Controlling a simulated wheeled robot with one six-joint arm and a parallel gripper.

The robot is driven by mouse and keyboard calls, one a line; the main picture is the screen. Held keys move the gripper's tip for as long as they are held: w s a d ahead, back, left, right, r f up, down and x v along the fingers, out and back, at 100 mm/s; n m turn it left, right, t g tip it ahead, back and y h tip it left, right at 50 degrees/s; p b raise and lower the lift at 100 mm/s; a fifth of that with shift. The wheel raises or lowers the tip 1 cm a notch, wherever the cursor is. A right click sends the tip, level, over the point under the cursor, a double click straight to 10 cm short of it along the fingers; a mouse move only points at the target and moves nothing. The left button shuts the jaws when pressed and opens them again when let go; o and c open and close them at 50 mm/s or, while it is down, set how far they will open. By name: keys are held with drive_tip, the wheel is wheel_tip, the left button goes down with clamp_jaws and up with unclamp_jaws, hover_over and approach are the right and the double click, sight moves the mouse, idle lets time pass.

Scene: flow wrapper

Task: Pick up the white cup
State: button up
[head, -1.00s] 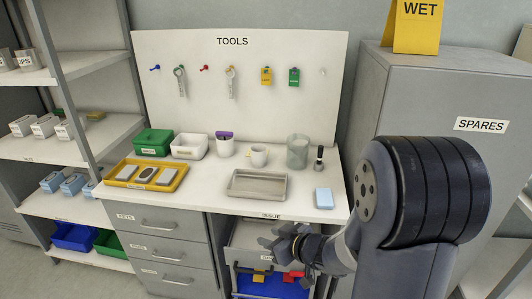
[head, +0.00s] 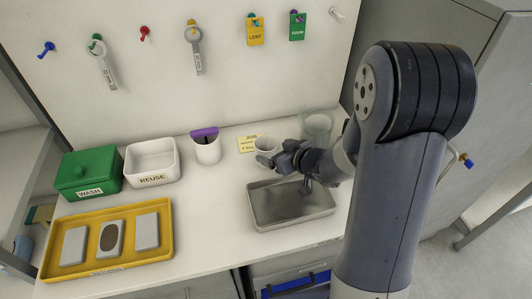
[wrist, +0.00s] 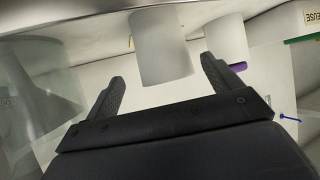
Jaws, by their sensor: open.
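The white cup (head: 265,145) stands on the bench, just beyond my gripper (head: 276,160) in the head view, with its lower part partly hidden by the gripper. In the wrist view the picture is turned over, and the white cup (wrist: 160,48) shows between the two spread dark fingers of my gripper (wrist: 163,72). The gripper is open and holds nothing.
A clear glass jar (head: 318,124) stands right of the cup. A white holder (head: 207,151) with a purple item stands left. A grey metal tray (head: 262,220) lies in front. A white REUSE bin (head: 152,165), green WASH box (head: 88,177) and yellow tray (head: 165,262) are farther left.

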sight(261, 146)
drive_tip(key=x, duration=0.5)
drive_tip(key=shift+a+r, duration=0.15)
drive_tip(key=shift+a, duration=0.2)
